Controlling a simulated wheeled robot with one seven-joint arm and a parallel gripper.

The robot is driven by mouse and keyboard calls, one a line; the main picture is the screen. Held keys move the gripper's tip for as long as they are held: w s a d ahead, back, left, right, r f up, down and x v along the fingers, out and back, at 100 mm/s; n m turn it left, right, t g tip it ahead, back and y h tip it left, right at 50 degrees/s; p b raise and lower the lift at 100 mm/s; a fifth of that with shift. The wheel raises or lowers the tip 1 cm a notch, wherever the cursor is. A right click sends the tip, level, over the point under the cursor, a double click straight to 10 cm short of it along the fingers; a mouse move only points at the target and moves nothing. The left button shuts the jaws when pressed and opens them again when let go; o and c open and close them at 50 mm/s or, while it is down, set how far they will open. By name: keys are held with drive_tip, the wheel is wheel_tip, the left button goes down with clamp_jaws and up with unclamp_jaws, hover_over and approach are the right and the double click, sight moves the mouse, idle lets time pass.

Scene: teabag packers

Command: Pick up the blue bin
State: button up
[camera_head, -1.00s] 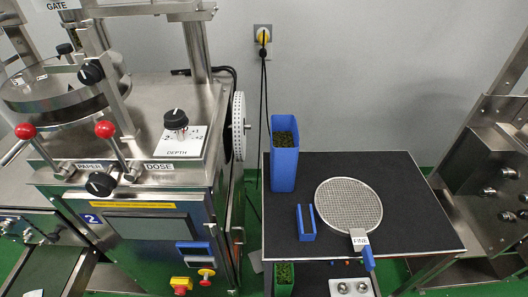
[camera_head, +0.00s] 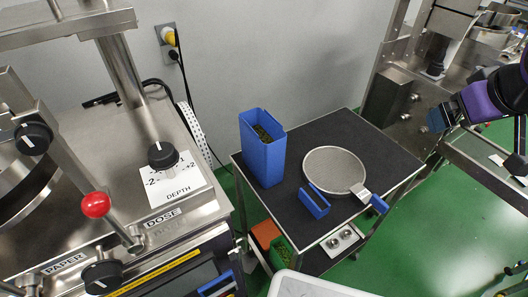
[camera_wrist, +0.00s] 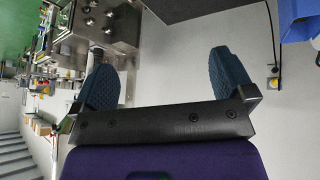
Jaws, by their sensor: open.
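The tall blue bin (camera_head: 263,150) stands upright on the dark top of the cart (camera_head: 342,132) in the head view. Green leafy material shows inside its open top. A part of a blue thing, likely this bin, shows at the top right corner of the wrist view (camera_wrist: 297,20). My gripper (camera_wrist: 165,78) is open with nothing between its fingers. In the head view my purple and black wrist is at the right edge, with a dark blue fingertip (camera_head: 438,119) to the right of the cart, well apart from the bin.
A small blue holder (camera_head: 314,202) and a round sieve (camera_head: 334,169) with a blue handle lie right of the bin. A steel machine with a red knob (camera_head: 96,205) stands at left. Another steel machine (camera_head: 395,100) stands behind the cart's right side. Green and orange containers sit on the lower shelf.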

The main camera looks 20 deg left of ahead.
drive_tip(key=w+a+f+n+y, duration=0.2)
drive_tip(key=w+a+f+n, duration=0.15)
drive_tip(key=a+f, duration=0.3)
drive_tip(key=n+t+y, duration=0.1)
drive_tip(key=t+y, duration=0.1)
drive_tip(key=y, duration=0.5)
approach(276, 165)
drive_tip(key=f, duration=0.2)
drive_tip(key=x, duration=0.4)
drive_tip(key=r+x, duration=0.1)
drive_tip(key=x, duration=0.1)
drive_tip(key=shift+w+a, duration=0.1)
drive_tip(key=shift+a, duration=0.1)
drive_tip(key=shift+r+x, duration=0.1)
drive_tip(key=shift+x, duration=1.3)
drive_tip(key=shift+r+x, duration=0.15)
drive_tip(key=shift+x, duration=1.25)
drive_tip(key=shift+w, duration=0.15)
drive_tip(key=c, duration=1.3)
drive_tip(key=shift+o, duration=0.2)
